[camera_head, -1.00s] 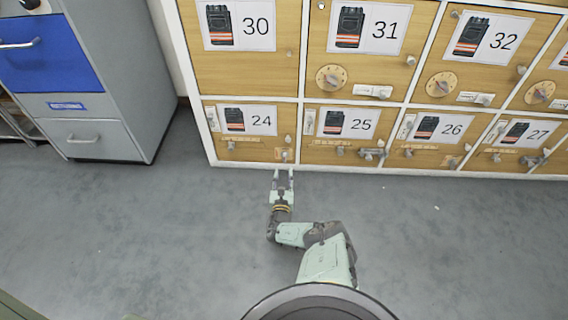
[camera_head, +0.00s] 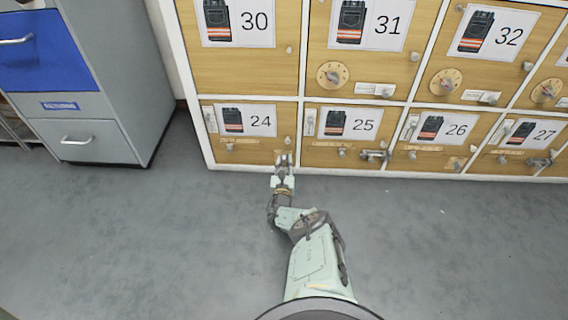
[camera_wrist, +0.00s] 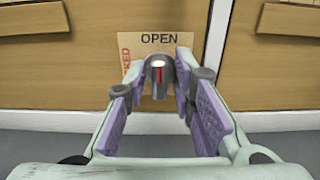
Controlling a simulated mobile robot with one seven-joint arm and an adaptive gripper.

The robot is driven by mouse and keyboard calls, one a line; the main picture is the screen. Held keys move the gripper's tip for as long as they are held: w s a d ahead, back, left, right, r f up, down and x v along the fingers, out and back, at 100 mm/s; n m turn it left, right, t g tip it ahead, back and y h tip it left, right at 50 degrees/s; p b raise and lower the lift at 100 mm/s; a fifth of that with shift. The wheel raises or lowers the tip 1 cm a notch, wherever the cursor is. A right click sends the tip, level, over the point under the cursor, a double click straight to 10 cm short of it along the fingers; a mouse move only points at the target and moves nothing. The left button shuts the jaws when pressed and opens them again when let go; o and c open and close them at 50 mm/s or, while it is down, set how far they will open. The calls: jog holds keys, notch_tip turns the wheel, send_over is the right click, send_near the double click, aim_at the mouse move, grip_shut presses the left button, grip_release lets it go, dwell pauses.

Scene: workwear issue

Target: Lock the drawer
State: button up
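The drawer numbered 24 (camera_head: 265,146) is in the bottom row of the wooden locker wall, with its front flush in the white frame. Its small metal knob (camera_wrist: 158,72) has a red mark and sits on a tan plate (camera_wrist: 128,82). The plate reads "OPEN" above the knob; lettering ending in "KED" runs up its left side. The red line is upright, in line with "OPEN". My gripper (camera_head: 284,160) is in front of the drawer's lower right corner. In the wrist view its purple-padded fingers (camera_wrist: 163,98) are apart, either side of the knob, with visible gaps.
Drawers 25 (camera_head: 350,145), 26 and 27 continue the row to the right, some with protruding latches (camera_head: 375,155). Doors with dials stand above. A grey cabinet with a blue drawer (camera_head: 45,50) stands left. The floor (camera_head: 150,240) is clear.

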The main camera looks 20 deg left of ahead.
grip_shut()
jog(key=shift+n, duration=0.4)
jog(key=n, duration=0.3)
jog(key=shift+p, duration=0.4)
jog(key=shift+a+f+n+p, duration=0.1)
jog(key=shift+n+p, duration=0.05)
jog(key=shift+n, duration=3.3)
jog(key=shift+a+f+n+p, duration=0.1)
jog(key=shift+n+p, duration=0.05)
jog(key=shift+n, duration=3.6)
jog(key=shift+o, duration=1.6)
grip_release()
